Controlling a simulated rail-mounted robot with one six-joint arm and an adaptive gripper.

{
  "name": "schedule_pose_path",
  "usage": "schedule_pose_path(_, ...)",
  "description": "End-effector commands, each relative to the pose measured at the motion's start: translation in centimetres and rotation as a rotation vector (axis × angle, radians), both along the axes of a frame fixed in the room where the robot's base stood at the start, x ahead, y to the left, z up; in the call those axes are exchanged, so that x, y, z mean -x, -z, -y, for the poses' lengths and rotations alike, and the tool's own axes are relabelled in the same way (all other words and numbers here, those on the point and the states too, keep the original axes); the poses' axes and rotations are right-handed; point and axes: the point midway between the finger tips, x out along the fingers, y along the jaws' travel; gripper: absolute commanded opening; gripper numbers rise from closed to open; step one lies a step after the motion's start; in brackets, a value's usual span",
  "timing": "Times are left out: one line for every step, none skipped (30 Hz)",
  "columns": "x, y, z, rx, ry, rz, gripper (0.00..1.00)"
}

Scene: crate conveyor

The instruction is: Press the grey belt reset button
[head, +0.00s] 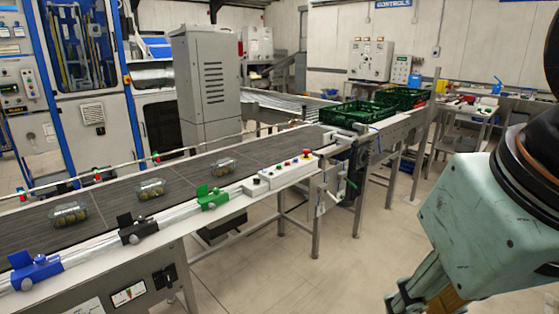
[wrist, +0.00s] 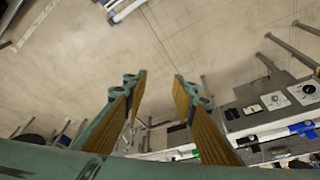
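A pale control box (head: 281,176) is mounted along the near edge of the conveyor. It carries several small buttons, with a red mushroom button (head: 306,153) at its far end. The buttons are too small to tell surely which one is the grey reset button. My gripper (head: 425,291) is at the lower right of the head view, partly cut off, well right of the box and over the floor. In the wrist view my gripper (wrist: 160,79) has its two fingers spread apart with nothing between them.
Blue (head: 36,270), black (head: 136,229) and green (head: 213,197) clamps line the near rail. Green crates (head: 357,113) stand at the belt's far end. The floor (head: 300,265) between conveyor and arm is clear.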

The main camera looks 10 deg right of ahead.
Motion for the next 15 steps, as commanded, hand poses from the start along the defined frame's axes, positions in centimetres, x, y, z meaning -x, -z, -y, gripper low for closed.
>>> schedule_pose_path(0.00, 0.00, 0.00, 0.000, 0.000, 0.000, 0.20)
schedule_pose_path(0.00, 0.00, 0.00, 0.000, 0.000, 0.000, 0.17)
schedule_pose_path(0.00, 0.00, 0.00, 0.000, 0.000, 0.000, 0.14)
schedule_pose_path(0.00, 0.00, 0.00, 0.000, 0.000, 0.000, 0.11)
schedule_pose_path(0.00, 0.00, 0.00, 0.000, 0.000, 0.000, 0.08)
schedule_pose_path(0.00, 0.00, 0.00, 0.000, 0.000, 0.000, 0.05)
schedule_pose_path(0.00, 0.00, 0.00, 0.000, 0.000, 0.000, 0.02)
schedule_pose_path(0.00, 0.00, 0.00, 0.000, 0.000, 0.000, 0.00)
schedule_pose_path(0.00, 0.00, 0.00, 0.000, 0.000, 0.000, 0.00)
schedule_pose_path(0.00, 0.00, 0.00, 0.000, 0.000, 0.000, 0.00)
schedule_pose_path(0.00, 0.00, 0.00, 0.000, 0.000, 0.000, 0.00)
schedule_pose_path(0.00, 0.00, 0.00, 0.000, 0.000, 0.000, 0.00)
schedule_pose_path(0.00, 0.00, 0.00, 0.000, 0.000, 0.000, 0.00)
schedule_pose_path(0.00, 0.00, 0.00, 0.000, 0.000, 0.000, 0.00)
schedule_pose_path(0.00, 0.00, 0.00, 0.000, 0.000, 0.000, 0.00)
